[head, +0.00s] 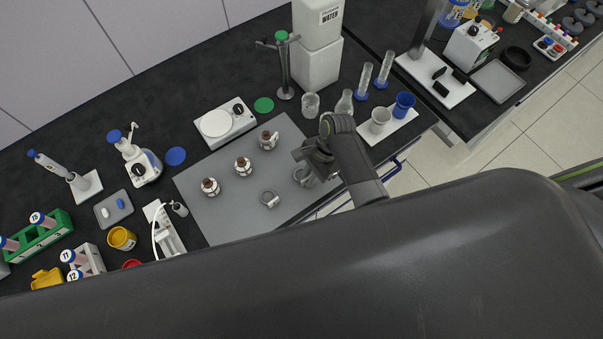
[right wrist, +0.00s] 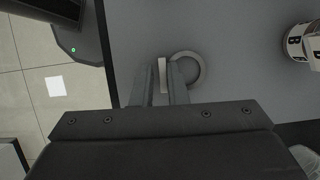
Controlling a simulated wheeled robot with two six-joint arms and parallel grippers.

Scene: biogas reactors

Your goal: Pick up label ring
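A grey label ring (head: 299,175) lies on the grey mat (head: 225,197), partly hidden under my right gripper. In the right wrist view this ring (right wrist: 198,72) lies just beyond the fingers, with its pale upright tag (right wrist: 162,76) between them. My right gripper (right wrist: 162,82) points down at it; the fingers are apart, with a narrow gap beside the tag. The gripper also shows in the head view (head: 312,172). A second label ring (head: 268,198) lies on the mat to the left, clear of the gripper. My left gripper is not in view.
Three brown-capped bottles (head: 243,166) stand on the mat behind the rings. A stirrer plate (head: 225,123), a glass beaker (head: 310,105) and a white tray with cups (head: 389,129) stand around it. The mat's front left part is clear.

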